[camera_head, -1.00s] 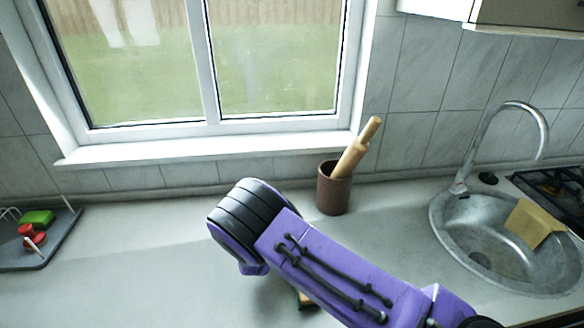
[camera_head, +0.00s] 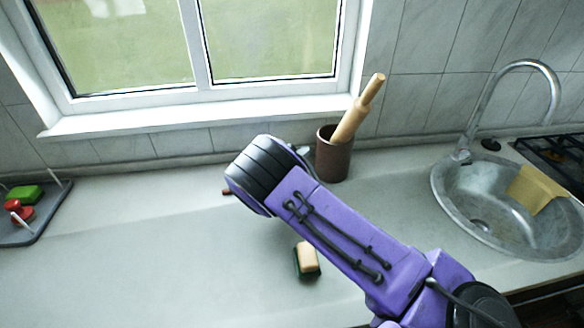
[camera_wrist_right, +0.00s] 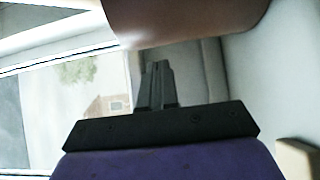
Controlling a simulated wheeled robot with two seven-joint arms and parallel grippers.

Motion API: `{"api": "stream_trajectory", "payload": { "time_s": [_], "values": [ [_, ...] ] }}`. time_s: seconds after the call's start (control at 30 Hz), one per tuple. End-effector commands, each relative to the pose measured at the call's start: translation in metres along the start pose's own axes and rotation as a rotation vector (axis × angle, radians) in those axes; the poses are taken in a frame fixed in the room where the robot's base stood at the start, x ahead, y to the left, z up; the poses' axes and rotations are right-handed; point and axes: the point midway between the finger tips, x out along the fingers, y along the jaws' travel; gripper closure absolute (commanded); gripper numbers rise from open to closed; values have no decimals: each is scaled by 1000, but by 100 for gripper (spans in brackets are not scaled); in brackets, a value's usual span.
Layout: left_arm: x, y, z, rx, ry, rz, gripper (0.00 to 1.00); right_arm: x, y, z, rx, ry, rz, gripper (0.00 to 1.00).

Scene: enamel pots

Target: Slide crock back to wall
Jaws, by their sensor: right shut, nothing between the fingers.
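The crock (camera_head: 333,158) is a dark brown cylinder standing upright on the counter, close in front of the tiled back wall. A wooden rolling pin (camera_head: 357,113) leans out of it to the right. My right arm reaches in from the lower right, its wrist just left of the crock. In the head view the wrist mostly hides my right gripper. In the right wrist view my right gripper (camera_wrist_right: 157,72) is shut and empty, and the crock (camera_wrist_right: 185,18) fills the top edge, close by. I cannot tell whether they touch. My left gripper is not in view.
A sponge (camera_head: 307,260) lies on the counter in front of my right arm. A round metal sink (camera_head: 455,215) with a tap is at right. A grey tray (camera_head: 30,230) with green and red items is at far left. The window sill (camera_head: 200,122) runs along the back.

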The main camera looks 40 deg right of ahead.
Motion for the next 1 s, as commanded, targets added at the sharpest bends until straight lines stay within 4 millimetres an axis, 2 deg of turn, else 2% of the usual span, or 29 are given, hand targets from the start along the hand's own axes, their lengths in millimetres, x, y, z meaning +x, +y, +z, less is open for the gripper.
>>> {"api": "stream_trajectory", "payload": {
  "time_s": [0.1,0.23,0.6,0.8,1.0],
  "values": [
    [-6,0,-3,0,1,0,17,12,3,13,-2,-1,-1,100],
    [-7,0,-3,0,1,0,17,19,2,20,-1,0,0,100],
    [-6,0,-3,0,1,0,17,21,1,22,0,-1,0,100],
    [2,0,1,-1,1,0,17,36,0,25,1,2,-1,100],
    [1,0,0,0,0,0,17,39,2,27,0,2,-1,100]
  ]
}}
